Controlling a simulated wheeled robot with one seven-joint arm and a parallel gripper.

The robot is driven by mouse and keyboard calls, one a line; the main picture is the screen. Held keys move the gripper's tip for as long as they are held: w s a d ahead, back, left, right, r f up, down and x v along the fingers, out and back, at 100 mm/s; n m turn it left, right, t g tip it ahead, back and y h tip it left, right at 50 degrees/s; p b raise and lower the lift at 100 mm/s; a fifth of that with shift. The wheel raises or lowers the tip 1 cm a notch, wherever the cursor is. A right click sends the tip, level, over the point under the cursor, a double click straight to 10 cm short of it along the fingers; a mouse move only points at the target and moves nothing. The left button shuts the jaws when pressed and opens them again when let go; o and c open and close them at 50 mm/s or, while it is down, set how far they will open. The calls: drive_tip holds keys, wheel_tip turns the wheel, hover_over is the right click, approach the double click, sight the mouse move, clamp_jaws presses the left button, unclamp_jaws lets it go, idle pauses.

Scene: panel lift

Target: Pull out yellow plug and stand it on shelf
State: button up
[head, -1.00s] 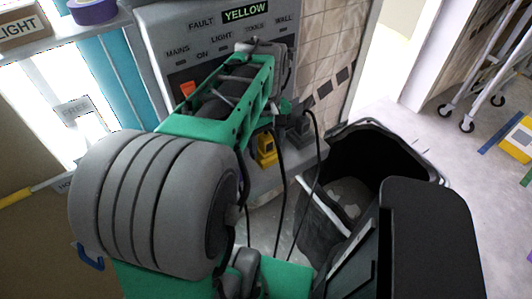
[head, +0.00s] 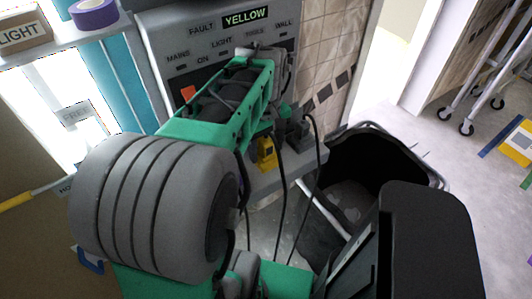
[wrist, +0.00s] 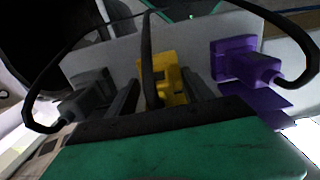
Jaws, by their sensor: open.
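The yellow plug (head: 265,152) sits at the grey ledge below the panel, with a dark cable in front of it. It also shows in the wrist view (wrist: 172,75), where the cable crosses it. My gripper (wrist: 163,92) is open, with one dark finger on each side of the yellow plug. I cannot tell whether the fingers touch it. A purple plug (wrist: 245,62) is to the right and a grey plug (wrist: 88,92) to the left in the wrist view. In the head view my arm hides much of the panel. A shelf (head: 60,42) is at upper left.
The panel (head: 160,30) has a lit YELLOW display (head: 246,17). The shelf carries a cardboard box (head: 22,32) and purple tape (head: 94,12). A black bin (head: 430,165) stands right of the ledge. Cables hang from the ledge.

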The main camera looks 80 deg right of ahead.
clamp_jaws()
idle(0.8)
drive_tip(key=shift+r, duration=0.15)
drive_tip(key=shift+r+p, duration=2.35)
drive_tip(key=shift+r, duration=0.55)
